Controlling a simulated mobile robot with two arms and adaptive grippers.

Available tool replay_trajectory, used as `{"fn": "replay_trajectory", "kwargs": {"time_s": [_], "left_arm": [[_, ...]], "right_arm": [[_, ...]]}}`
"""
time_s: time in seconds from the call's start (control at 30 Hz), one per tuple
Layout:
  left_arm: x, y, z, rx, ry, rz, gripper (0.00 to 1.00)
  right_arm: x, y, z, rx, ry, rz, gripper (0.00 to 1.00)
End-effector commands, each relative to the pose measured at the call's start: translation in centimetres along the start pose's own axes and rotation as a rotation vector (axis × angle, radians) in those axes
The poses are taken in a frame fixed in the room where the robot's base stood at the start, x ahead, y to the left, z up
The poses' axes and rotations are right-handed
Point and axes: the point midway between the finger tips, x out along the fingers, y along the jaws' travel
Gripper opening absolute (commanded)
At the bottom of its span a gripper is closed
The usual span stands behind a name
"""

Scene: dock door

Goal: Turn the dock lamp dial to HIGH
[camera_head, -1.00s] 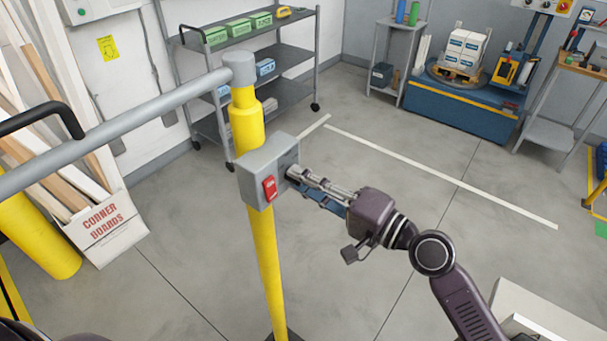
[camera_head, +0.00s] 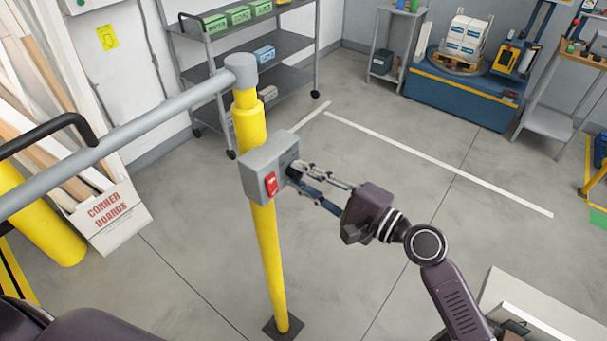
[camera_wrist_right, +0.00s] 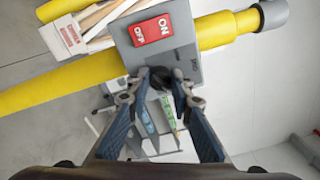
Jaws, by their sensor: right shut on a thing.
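A grey control box (camera_head: 262,178) is mounted on the yellow post, with a red ON/OFF rocker switch (camera_head: 271,184) on its front face. The switch also shows in the right wrist view (camera_wrist_right: 151,30). The dark dial (camera_wrist_right: 160,77) sits on another face of the box, mostly hidden between my fingertips. My right gripper (camera_head: 294,173) reaches it from the right and is shut on it, with one finger on each side (camera_wrist_right: 161,82). The small markings by the dial are too small to read, so its setting cannot be told. My left gripper is not in view.
The yellow post (camera_head: 268,260) carries a grey rail (camera_head: 120,142) running left. A box of corner boards (camera_head: 108,215) stands at the left. A shelf cart (camera_head: 285,70) stands behind. The floor right of the post is mostly clear.

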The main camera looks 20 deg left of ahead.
Motion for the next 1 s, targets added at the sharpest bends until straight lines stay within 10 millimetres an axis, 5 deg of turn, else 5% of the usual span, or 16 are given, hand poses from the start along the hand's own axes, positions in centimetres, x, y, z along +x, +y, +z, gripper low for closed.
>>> {"fn": "replay_trajectory", "kwargs": {"time_s": [0.33, 0.37, 0.53, 0.83, 1.0], "left_arm": [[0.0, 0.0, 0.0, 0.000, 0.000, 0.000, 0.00], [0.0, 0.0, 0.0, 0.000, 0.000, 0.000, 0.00], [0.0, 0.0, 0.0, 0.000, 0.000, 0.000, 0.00], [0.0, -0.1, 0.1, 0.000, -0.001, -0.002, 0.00], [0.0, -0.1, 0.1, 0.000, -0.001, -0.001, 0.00]], "right_arm": [[0.0, 0.0, -0.1, 0.005, 0.001, 0.000, 0.00], [0.0, 0.0, -0.1, 0.005, 0.001, 0.000, 0.21], [0.0, 0.0, 0.0, 0.004, 0.001, 0.000, 0.38], [-0.3, 0.0, -0.1, 0.003, 0.001, 0.000, 0.38], [-2.4, 0.1, -0.1, 0.004, 0.003, 0.001, 0.38]]}}
